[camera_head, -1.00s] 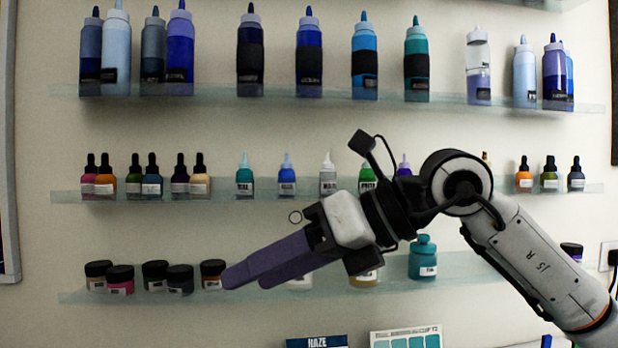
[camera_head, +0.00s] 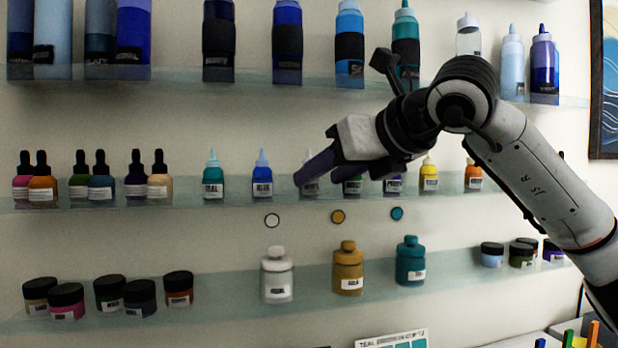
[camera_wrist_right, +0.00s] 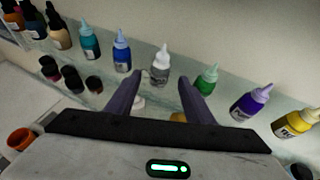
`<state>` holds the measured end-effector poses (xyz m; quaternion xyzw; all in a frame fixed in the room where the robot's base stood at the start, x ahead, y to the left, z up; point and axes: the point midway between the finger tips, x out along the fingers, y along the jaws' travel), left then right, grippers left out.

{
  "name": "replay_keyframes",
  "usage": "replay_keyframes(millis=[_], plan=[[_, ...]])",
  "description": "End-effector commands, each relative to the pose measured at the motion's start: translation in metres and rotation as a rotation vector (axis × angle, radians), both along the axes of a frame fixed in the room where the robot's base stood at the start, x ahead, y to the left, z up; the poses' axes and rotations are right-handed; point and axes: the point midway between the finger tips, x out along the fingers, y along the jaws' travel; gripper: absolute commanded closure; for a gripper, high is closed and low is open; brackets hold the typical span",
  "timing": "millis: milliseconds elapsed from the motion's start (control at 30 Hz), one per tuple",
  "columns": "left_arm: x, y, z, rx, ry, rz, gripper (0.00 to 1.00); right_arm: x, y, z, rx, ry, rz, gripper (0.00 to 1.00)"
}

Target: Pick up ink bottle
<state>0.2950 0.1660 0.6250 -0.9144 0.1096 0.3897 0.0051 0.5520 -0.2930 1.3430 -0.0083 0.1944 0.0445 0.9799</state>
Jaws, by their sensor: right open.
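Small dropper ink bottles stand in a row on the middle glass shelf (camera_head: 330,192). A clear-grey one with a white tip (camera_wrist_right: 160,66) stands upright between the two fingertips of my right gripper (camera_wrist_right: 160,84) in the right wrist view, a little beyond them. In the head view this grey bottle (camera_head: 311,187) is partly hidden behind the fingers. My right gripper (camera_head: 309,172) is open and empty, reaching in from the right at middle-shelf height. A blue bottle (camera_head: 262,182) stands left of it and a green bottle (camera_head: 352,186) right of it. My left gripper is not in view.
Tall squeeze bottles, one of them teal (camera_head: 405,45), line the upper shelf. The lower shelf (camera_head: 220,305) holds dark-lidded jars (camera_head: 139,297) and white, ochre (camera_head: 348,270) and teal bottles. Three round dots mark the wall between the middle and lower shelves.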

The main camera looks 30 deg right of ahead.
Motion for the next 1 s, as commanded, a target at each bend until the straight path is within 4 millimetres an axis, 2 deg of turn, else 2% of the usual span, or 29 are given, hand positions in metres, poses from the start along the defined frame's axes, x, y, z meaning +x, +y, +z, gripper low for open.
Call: replay_keyframes(millis=[100,200,467,500,767,1000], plan=[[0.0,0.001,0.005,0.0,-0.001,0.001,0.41,0.018,0.002,-0.007,0.0,0.005,0.0,0.52],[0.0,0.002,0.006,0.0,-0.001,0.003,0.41,0.028,0.003,-0.011,0.0,0.003,0.002,0.52],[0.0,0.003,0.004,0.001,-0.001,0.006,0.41,0.032,0.004,-0.014,0.0,0.001,0.002,0.52],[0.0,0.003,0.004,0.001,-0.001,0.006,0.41,0.032,0.004,-0.014,0.0,0.001,0.002,0.54],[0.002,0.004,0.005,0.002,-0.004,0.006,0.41,0.031,0.004,-0.014,0.0,0.001,0.002,0.96],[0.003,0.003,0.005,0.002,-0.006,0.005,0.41,0.031,0.004,-0.013,0.0,0.0,0.002,0.97]])
